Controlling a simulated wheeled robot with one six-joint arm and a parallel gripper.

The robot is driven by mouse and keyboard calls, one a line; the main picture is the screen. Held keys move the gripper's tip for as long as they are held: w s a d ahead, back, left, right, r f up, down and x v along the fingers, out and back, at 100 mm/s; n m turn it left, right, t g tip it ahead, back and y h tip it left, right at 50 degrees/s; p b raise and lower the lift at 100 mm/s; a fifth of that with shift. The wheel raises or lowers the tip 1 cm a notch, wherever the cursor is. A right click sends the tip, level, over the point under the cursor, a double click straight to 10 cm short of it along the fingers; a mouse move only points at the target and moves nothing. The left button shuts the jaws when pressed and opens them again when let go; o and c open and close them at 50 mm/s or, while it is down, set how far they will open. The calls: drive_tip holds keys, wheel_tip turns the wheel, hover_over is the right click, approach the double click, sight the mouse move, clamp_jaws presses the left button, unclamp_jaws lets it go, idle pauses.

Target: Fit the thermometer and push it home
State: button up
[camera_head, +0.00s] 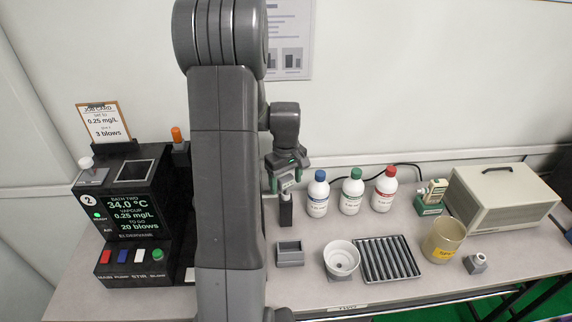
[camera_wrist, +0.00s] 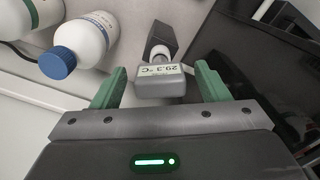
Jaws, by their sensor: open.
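The thermometer (camera_wrist: 161,86) is a grey head with a readout of 29.3 °C, seen upside down in the wrist view. Its pale neck points at a dark block (camera_wrist: 163,37). In the head view the thermometer (camera_head: 287,184) is above a dark upright holder (camera_head: 286,212); how deep it sits cannot be told. My gripper (camera_wrist: 158,78) is open, with one green finger on each side of the head and gaps visible. My gripper (camera_head: 286,170) is partly behind my arm in the head view. The black bath unit (camera_head: 133,222) at left reads 34.0 °C and has a square opening on top.
Blue-, green- and red-capped bottles (camera_head: 352,195) stand right of the holder. A grey open box (camera_head: 290,253), white bowl (camera_head: 341,259), ribbed tray (camera_head: 387,259) and beaker (camera_head: 443,240) are in front. An orange-topped piece (camera_head: 177,135) stands beside the bath. My arm hides the bench middle-left.

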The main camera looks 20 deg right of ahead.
wheel_tip(320, 180, up, 13)
drive_tip(key=shift+b, duration=0.35)
drive_tip(key=shift+f, duration=0.1)
wheel_tip(320, 180, down, 14)
drive_tip(key=shift+r+p, duration=0.2)
drive_tip(key=shift+p, duration=0.25)
drive_tip(key=shift+r, duration=0.2)
drive_tip(key=shift+f, duration=0.1)
wheel_tip(320, 180, up, 13)
wheel_tip(320, 180, down, 14)
drive_tip(key=shift+s+r, duration=0.1)
drive_tip(key=shift+r, duration=0.05)
wheel_tip(320, 180, up, 9)
drive_tip(key=p, duration=0.6)
drive_tip(key=shift+f, duration=0.2)
